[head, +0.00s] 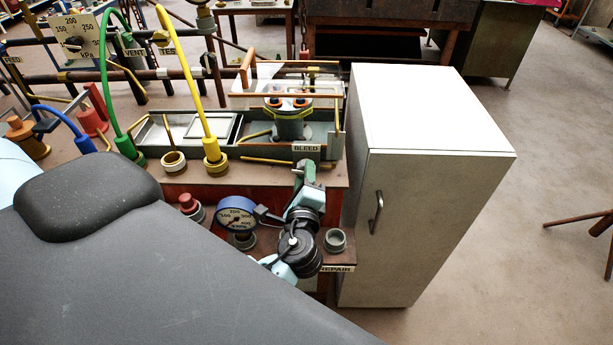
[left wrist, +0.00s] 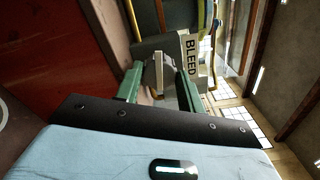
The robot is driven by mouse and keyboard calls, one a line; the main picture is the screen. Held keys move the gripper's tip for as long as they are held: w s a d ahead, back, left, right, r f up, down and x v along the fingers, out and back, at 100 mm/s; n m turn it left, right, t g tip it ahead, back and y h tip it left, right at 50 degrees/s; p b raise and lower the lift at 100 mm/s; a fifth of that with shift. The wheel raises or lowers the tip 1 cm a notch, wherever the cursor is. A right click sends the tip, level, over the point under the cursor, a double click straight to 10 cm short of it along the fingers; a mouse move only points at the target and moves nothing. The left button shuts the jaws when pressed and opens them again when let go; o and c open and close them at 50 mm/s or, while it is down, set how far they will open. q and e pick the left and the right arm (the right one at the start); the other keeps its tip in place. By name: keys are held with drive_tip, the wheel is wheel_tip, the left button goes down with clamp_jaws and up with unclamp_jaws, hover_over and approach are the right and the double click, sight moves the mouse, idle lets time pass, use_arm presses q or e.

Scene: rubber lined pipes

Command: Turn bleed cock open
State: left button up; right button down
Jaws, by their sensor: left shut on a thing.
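The white BLEED label (head: 306,148) sits on the front edge of the grey tray, and it also shows in the left wrist view (left wrist: 191,58). My left gripper (head: 306,170) is just below the label, reaching up from the front. In the left wrist view its green fingers (left wrist: 158,82) stand on both sides of a pale, narrow handle (left wrist: 157,75), which appears to be the bleed cock's handle. The gripper is shut on it. The cock's body is mostly hidden, and how far it is turned cannot be told. My right gripper is not in view.
A white cabinet (head: 428,110) stands close to the right of my left arm. A blue gauge (head: 237,215), a grey socket (head: 335,240) and a REPAIR label (head: 337,269) are near the arm. Yellow (head: 192,85) and green (head: 114,75) hoses rise at the left.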

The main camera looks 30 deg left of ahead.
use_arm(q)
drive_tip(key=shift+n, duration=0.4)
drive_tip(key=o, duration=0.9)
drive_tip(key=shift+o, duration=0.3)
drive_tip(key=shift+s, duration=0.1)
drive_tip(key=shift+f, duration=0.25)
